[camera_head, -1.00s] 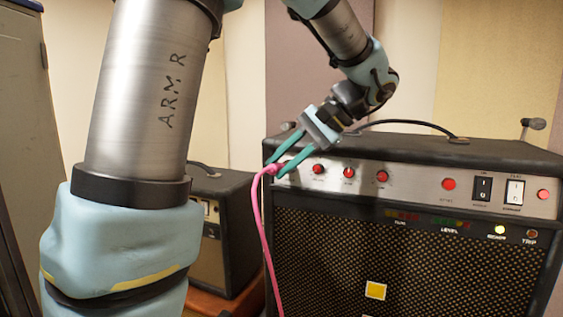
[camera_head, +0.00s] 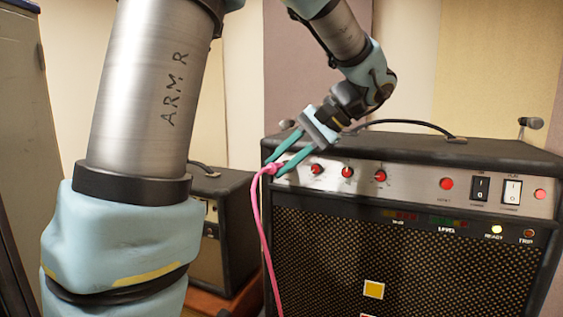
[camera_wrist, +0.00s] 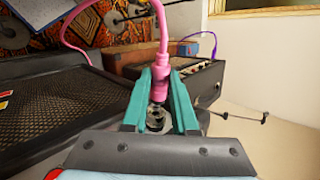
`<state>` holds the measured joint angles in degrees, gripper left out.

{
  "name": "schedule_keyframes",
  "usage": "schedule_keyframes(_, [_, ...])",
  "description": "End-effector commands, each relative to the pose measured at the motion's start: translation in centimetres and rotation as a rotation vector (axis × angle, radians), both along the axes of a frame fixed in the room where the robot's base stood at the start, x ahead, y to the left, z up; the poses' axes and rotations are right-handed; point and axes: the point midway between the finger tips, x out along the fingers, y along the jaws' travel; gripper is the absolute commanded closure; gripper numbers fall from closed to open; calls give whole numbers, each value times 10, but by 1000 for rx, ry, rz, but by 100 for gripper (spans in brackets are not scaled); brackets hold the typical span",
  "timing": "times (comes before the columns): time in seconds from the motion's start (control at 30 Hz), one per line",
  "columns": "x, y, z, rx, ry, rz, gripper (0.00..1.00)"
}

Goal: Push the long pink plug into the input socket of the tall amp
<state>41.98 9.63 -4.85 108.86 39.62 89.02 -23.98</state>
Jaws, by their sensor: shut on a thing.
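The tall amp (camera_head: 400,255) is a black cabinet with a silver control panel, red knobs, switches and a woven grille. My gripper (camera_head: 273,163) is at the left end of that panel, with its teal fingers shut on the pink plug (camera_head: 273,169). The pink cable hangs down from it in front of the amp. In the wrist view, my gripper (camera_wrist: 160,88) has the pink plug (camera_wrist: 160,82) between its fingers, with the cable rising above. A metal ring shows below the plug between the fingers. I cannot tell whether the plug is in the input socket.
A smaller amp (camera_head: 222,235) stands behind at the left, and a purple cable (camera_wrist: 213,45) runs to an amp in the wrist view. A carry handle (camera_head: 410,124) arches over the tall amp. A grey cabinet (camera_head: 20,110) stands at the far left.

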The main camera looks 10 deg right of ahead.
Motion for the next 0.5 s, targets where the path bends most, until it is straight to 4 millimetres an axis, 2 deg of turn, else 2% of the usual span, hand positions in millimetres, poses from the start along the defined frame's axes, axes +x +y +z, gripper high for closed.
schedule_keyframes(0.5, [5, -3, -1, 0, 0, 0, 100])
